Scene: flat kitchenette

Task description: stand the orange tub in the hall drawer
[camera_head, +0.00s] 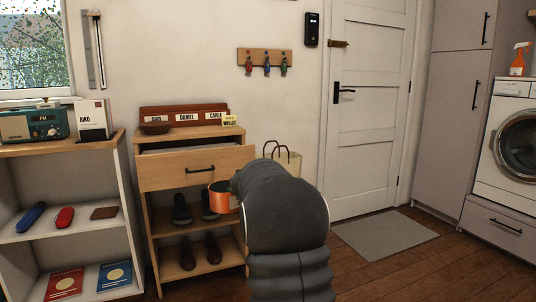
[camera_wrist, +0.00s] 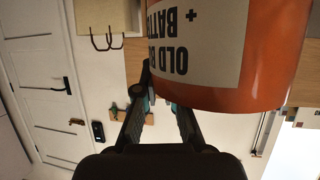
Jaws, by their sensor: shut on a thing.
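The orange tub (camera_head: 222,197) is at the left end of my arm in the head view, in front of the hall unit and just below the drawer front. In the wrist view the tub (camera_wrist: 268,85) is large and close, with a white label whose black print appears upside down. My gripper (camera_wrist: 160,98) is shut on the tub; in the head view my arm hides it. The hall drawer (camera_head: 170,171) is pulled out, with its black handle on the front. Little of its inside shows.
Name-marked slots (camera_head: 185,115) and a small bowl (camera_head: 155,128) stand on top of the unit. Shoes (camera_head: 187,252) lie on the shelves below. A cream bag (camera_head: 290,160) is just right of the unit. A shelf unit (camera_head: 128,215) stands close on the left.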

